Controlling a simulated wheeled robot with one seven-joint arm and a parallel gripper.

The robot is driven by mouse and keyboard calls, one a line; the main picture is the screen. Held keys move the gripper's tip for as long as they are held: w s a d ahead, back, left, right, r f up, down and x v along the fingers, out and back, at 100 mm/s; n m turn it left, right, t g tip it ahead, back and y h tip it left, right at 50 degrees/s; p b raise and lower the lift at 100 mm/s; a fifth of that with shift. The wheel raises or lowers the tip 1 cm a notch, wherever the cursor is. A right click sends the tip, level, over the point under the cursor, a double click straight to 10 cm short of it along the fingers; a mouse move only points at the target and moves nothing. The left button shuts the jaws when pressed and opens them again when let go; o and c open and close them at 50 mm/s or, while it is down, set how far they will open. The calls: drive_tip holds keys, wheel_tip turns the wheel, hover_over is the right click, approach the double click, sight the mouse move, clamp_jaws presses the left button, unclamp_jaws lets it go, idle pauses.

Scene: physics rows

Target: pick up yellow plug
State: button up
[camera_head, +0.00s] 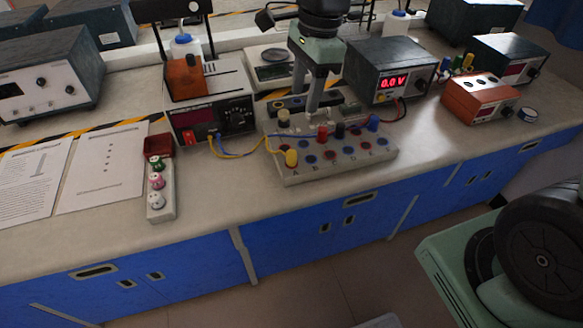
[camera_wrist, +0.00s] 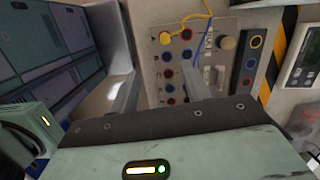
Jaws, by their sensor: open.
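The yellow plug (camera_head: 291,158) stands at the front left corner of the pale socket board (camera_head: 345,168), with a yellow cable attached. It also shows near the top of the wrist view (camera_wrist: 165,38), beyond my fingertips. My gripper (camera_head: 308,103) hangs over the back of the board. In the wrist view its two fingers (camera_wrist: 161,82) are spread apart with nothing held between them. The yellow plug lies outside the fingers. The exact height of the fingertips above the board is hard to tell.
On the board are a cream plug (camera_head: 284,116), a red plug (camera_head: 322,132), a dark plug (camera_head: 340,130) and a blue plug (camera_head: 373,123). A power supply (camera_head: 388,75) stands behind right, a meter box (camera_head: 212,118) left.

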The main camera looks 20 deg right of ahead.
drive_tip(key=m, duration=0.1)
approach(292, 152)
wheel_tip(292, 152, down, 6)
drive_tip(key=shift+s+a+r, duration=0.15)
drive_tip(key=shift+a+r, duration=0.05)
drive_tip(key=shift+a+f+p, duration=0.15)
drive_tip(key=shift+a+f, duration=0.05)
drive_tip(key=shift+f, duration=0.65)
drive_tip(key=shift+a+f+p, duration=0.15)
drive_tip(key=shift+f+p, duration=0.05)
drive_tip(key=shift+f, duration=0.65)
drive_tip(key=shift+a+f+p, duration=0.15)
drive_tip(key=shift+a+f, duration=0.05)
drive_tip(key=shift+f, duration=0.65)
clamp_jaws()
